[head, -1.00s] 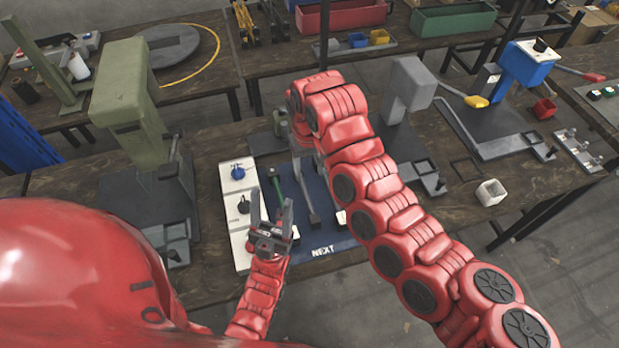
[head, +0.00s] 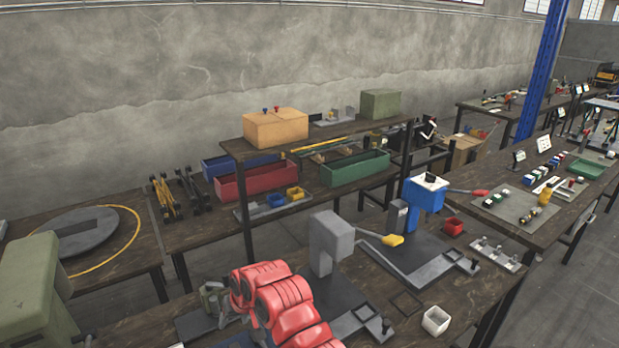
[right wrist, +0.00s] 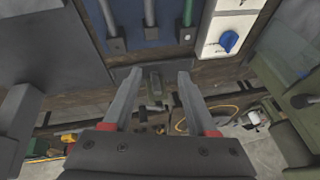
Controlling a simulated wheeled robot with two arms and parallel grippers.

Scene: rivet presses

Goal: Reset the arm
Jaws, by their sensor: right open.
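My right arm (head: 272,300) shows as red links at the bottom of the head view, above the near bench. My right gripper (right wrist: 156,78) is open in the right wrist view, with two grey fingers apart and nothing between them. Beyond its fingertips lies a blue mat (right wrist: 165,33) with two grey rods and a green rod (right wrist: 187,15). A white panel (right wrist: 213,40) with a blue knob (right wrist: 228,41) is beside the mat. I cannot make out the right gripper's fingers in the head view. My left gripper is not in view.
A grey press (head: 330,240) and a blue press (head: 425,195) stand on the near bench, with a white square cup (head: 436,320). An olive press (head: 32,290) is at lower left. A shelf bench behind holds a red bin (head: 255,182) and a green bin (head: 355,168).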

